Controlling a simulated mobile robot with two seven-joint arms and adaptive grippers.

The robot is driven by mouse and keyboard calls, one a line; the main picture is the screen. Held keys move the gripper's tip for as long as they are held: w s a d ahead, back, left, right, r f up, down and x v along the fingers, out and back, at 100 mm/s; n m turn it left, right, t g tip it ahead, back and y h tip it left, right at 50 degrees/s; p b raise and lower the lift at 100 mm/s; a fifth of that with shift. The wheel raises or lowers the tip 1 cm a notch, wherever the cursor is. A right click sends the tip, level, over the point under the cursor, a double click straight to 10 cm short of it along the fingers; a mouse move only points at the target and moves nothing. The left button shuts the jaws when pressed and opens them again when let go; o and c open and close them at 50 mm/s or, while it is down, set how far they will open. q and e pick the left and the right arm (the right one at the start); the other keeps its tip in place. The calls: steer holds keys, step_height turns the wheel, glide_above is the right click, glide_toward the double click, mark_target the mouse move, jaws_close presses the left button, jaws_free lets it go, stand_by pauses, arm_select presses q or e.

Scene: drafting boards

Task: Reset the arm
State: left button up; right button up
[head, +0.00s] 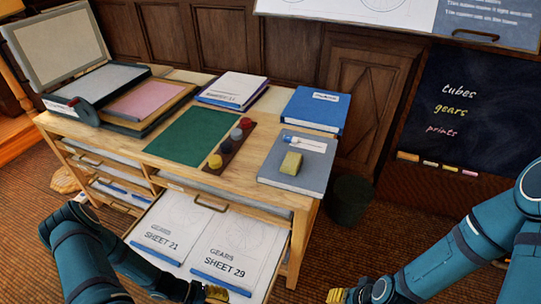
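My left arm comes in from the left and crosses in front of the open drawer (137,226). My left gripper (216,293) is at the bottom edge, over the drawer's front near Sheet 29; it is small and partly cut off, so its opening is unclear. My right arm comes in from the right, bent low over the floor. My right gripper (338,296) is at the bottom edge, right of the drawer and apart from the desk, also partly cut off. I cannot tell whether either holds anything.
The open drawer holds Sheet 21 (165,236) and Sheet 29 (232,250). The wooden desk (135,150) bears a green mat (193,136), a blue binder (313,110) and a grey board (275,174) with a yellow block (292,163). A dark bin (350,200) stands right of the desk.

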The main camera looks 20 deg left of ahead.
arm_select(q)
steer(key=w+d+r+m+y, duration=0.2)
steer(key=d+r+m+y, duration=0.1)
steer(key=d+r, duration=0.5)
steer(key=w+d+r+m+y, duration=0.2)
steer(key=d+r+m+y, duration=0.2)
steer(key=d+r, duration=0.3)
step_height(320, 180, up, 2)
steer(key=shift+w+d+r+m+g, duration=0.1)
steer(key=shift+w+d+m+g, duration=0.2)
steer(key=shift+d+m, duration=0.15)
steer(key=shift+a, duration=0.1)
